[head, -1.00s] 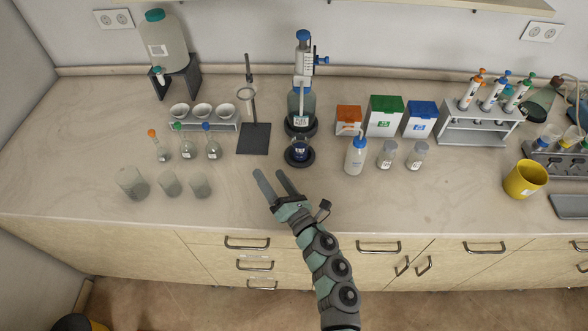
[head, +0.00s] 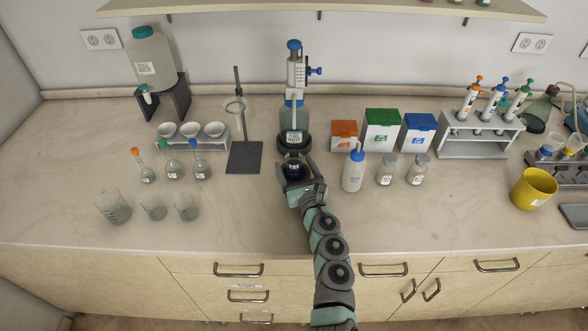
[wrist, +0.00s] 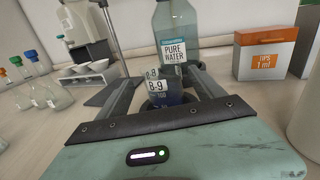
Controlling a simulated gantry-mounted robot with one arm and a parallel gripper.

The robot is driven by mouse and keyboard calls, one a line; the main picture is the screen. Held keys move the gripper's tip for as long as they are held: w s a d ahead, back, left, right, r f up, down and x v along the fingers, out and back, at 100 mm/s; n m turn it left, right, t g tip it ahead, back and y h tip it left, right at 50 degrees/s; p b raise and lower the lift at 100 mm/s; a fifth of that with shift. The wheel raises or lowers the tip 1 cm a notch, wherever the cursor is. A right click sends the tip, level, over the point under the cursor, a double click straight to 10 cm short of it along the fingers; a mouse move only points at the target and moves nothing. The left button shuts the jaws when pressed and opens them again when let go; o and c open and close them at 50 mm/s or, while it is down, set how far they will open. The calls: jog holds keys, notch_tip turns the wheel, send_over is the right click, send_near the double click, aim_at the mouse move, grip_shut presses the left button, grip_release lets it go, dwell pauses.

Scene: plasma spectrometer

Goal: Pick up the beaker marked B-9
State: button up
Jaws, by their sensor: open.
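The beaker marked B-9 (wrist: 158,86) holds dark blue liquid and shows its white label in the wrist view. In the head view the beaker (head: 294,169) stands on a small dark round base in front of the pure water bottle. My gripper (head: 294,166) is open, with one finger on each side of the beaker. In the wrist view the fingers of my gripper (wrist: 163,88) flank the beaker. I cannot tell whether they touch it. The lower part of the beaker is hidden behind my gripper's body.
The pure water bottle (wrist: 178,40) with its dispenser stands just behind the beaker. A wash bottle (head: 354,171) stands close on the right. A ring stand (head: 244,157) is on the left. Empty glass beakers (head: 114,208) stand farther left. The front counter is mostly clear.

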aim_at(291, 154)
jog(key=shift+d+b+x, duration=0.15)
jog(key=shift+b+x, duration=0.1)
jog(key=shift+x, duration=0.8)
jog(key=shift+d+b+x, duration=0.15)
jog(key=shift+b+x, duration=0.1)
jog(key=shift+x, duration=0.75)
jog(key=shift+w+a, duration=0.25)
jog(key=shift+w, duration=0.4)
grip_shut()
jog(key=shift+r, duration=0.15)
